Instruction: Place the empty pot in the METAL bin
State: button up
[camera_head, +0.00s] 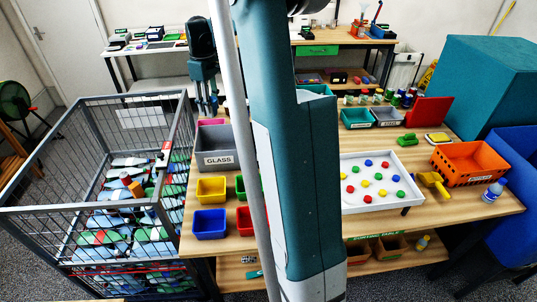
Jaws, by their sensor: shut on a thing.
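My gripper (207,108) points down above the back left of the sorting table, just behind and above the grey bin labelled GLASS (221,143). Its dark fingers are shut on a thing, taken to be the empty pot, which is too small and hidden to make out. I cannot read the word METAL on any bin. A teal bin (356,125) and a grey bin (388,124) with labels too small to read stand side by side at the back, right of my arm. My arm hides the middle of the table.
A wire cage (90,105) full of waste stands at the left. Yellow (211,197) and blue (209,232) bins are in front of the GLASS bin. A white tray (350,208) with coloured caps and an orange crate (470,178) are at the right. Several small jars stand behind the teal bin.

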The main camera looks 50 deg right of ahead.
jog(key=s+d+m, duration=0.2)
jog(key=s+d, duration=0.5)
jog(key=d, duration=0.3)
jog(key=s+d+m, duration=0.1)
jog(key=s+d, duration=0.6)
jog(key=d, duration=0.4)
notch_tip(320, 180, down, 18)
jog(key=shift+w+a, duration=0.3)
jog(key=shift+f+b, duration=0.35)
jog(key=shift+f, duration=2.8)
jog(key=shift+f, duration=1.85)
jog(key=shift+f, duration=0.1)
